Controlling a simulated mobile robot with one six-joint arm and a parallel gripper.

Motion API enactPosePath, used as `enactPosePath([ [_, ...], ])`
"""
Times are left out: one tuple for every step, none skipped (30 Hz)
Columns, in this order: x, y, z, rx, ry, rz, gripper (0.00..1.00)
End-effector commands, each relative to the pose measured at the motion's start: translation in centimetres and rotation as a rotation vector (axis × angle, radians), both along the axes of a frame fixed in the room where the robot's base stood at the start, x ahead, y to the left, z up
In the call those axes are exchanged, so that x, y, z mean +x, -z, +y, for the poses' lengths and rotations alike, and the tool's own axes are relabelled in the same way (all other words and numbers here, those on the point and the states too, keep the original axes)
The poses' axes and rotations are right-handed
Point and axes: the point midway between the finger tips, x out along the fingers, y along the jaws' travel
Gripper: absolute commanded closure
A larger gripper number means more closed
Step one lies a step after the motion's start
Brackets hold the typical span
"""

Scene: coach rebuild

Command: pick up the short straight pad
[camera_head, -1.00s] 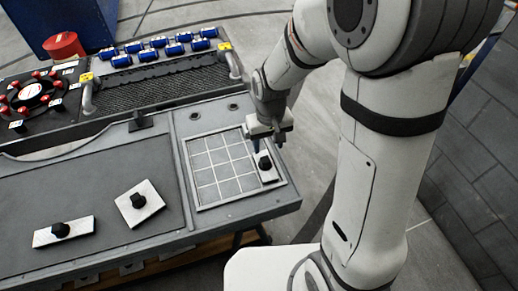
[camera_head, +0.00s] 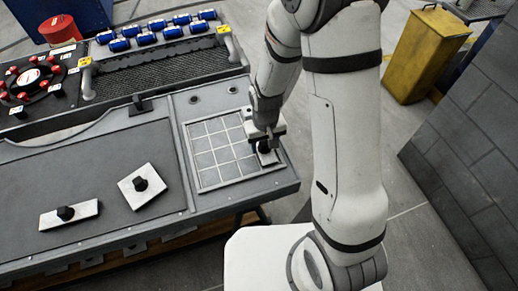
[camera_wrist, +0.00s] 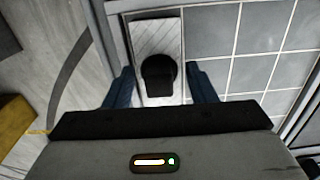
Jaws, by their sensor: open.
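A short pale pad (camera_head: 270,158) with a black knob lies at the right edge of the gridded tray (camera_head: 190,158). It also shows in the wrist view (camera_wrist: 156,35), lying straight along the grid's edge. My gripper (camera_head: 265,142) is just over it, pointing down. In the wrist view its blue fingers (camera_wrist: 160,82) are open, one on each side of the black knob (camera_wrist: 158,72), with gaps showing. A longer pale pad (camera_head: 87,210) and a squarish, turned pad (camera_head: 131,193), each with a black knob, lie on the dark worktop.
The dark worktop (camera_head: 60,175) fills the left. Behind it stand a rack of blue cylinders (camera_head: 155,30), a fan unit with red knobs (camera_head: 28,80) and a red can (camera_head: 60,30). Most of the grid is bare. A yellow bin (camera_head: 425,55) stands on the floor at right.

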Motion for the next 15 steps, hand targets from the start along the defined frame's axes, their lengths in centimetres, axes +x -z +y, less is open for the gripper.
enactPosePath([
  [0.0,-0.01,-0.01,0.0,0.0,0.0,0.49],
  [0.0,-0.01,-0.02,0.0,0.0,0.0,0.51],
  [0.0,-0.01,-0.02,0.0,0.0,0.0,0.54],
  [0.0,-0.01,-0.02,0.0,0.0,0.0,0.56],
  [0.01,-0.02,-0.03,0.0,0.001,0.0,0.59],
  [0.01,-0.02,-0.03,0.0,0.001,0.0,0.62],
  [0.01,-0.02,-0.03,0.0,0.001,0.0,0.65],
  [0.01,-0.02,-0.04,0.0,0.001,0.0,0.67],
  [0.01,-0.03,-0.04,0.0,0.001,0.0,0.7],
  [0.01,-0.03,-0.04,0.0,0.001,0.0,0.73],
  [0.01,-0.03,-0.04,0.0,0.001,0.0,0.75],
  [0.01,-0.03,-0.05,0.0,0.001,0.0,0.79],
  [0.01,-0.03,-0.05,0.0,0.001,0.0,0.81],
  [0.01,-0.03,-0.05,0.0,0.001,0.0,0.83],
  [0.01,-0.03,-0.05,0.0,0.001,0.0,0.87],
])
